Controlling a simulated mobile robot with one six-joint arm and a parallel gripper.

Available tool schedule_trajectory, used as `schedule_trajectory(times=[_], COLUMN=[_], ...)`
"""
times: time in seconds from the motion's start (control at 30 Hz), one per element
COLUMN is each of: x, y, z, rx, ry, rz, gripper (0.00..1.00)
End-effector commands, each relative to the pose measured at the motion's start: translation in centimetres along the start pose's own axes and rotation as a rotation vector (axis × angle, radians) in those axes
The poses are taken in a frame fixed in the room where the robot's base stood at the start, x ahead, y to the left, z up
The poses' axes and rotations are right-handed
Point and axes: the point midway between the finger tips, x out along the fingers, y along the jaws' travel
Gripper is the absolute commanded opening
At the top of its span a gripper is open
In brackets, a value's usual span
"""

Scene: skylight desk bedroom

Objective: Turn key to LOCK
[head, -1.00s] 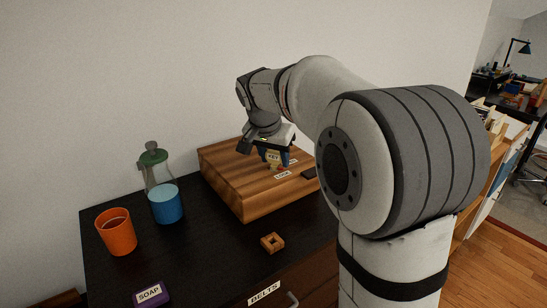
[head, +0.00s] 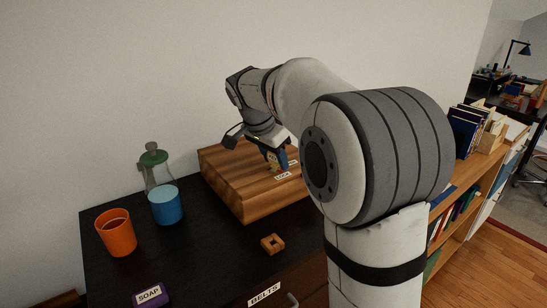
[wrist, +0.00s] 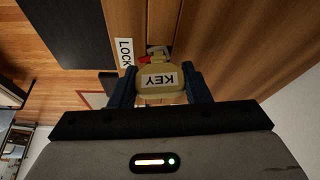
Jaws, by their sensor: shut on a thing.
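A yellow-tan key (wrist: 158,80) with a KEY label sits between the two blue fingers of my gripper (wrist: 160,92), which is shut on its head. The key's far end meets a small metal part with a red mark on the wooden box, at the LOCK label (wrist: 124,53). How deep it sits is hidden. In the head view my gripper (head: 276,158) is over the wooden box (head: 238,190), tilted, with the LOCK label (head: 283,176) just below. A second white label (head: 293,162) is partly visible there; its text is unreadable.
A wall is close behind. A bookshelf (head: 465,200) stands at right.

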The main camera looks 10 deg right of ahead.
Motion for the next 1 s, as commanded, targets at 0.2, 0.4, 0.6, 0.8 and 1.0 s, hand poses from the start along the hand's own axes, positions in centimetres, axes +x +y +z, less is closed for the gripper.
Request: schedule_trajectory(times=[0.2, 0.4, 0.6, 0.8, 1.0], x=[0.02, 0.03, -0.02, 0.00, 0.02], y=[-0.02, 0.01, -0.04, 0.00, 0.01], z=[0.04, 0.04, -0.01, -0.02, -0.02], rx=[0.150, 0.158, 0.214, 0.333, 0.330], ry=[-0.002, -0.001, -0.002, -0.001, -0.001], rz=[0.064, 0.066, 0.091, 0.139, 0.137], gripper=[0.21, 0.21, 0.21, 0.45, 0.62])
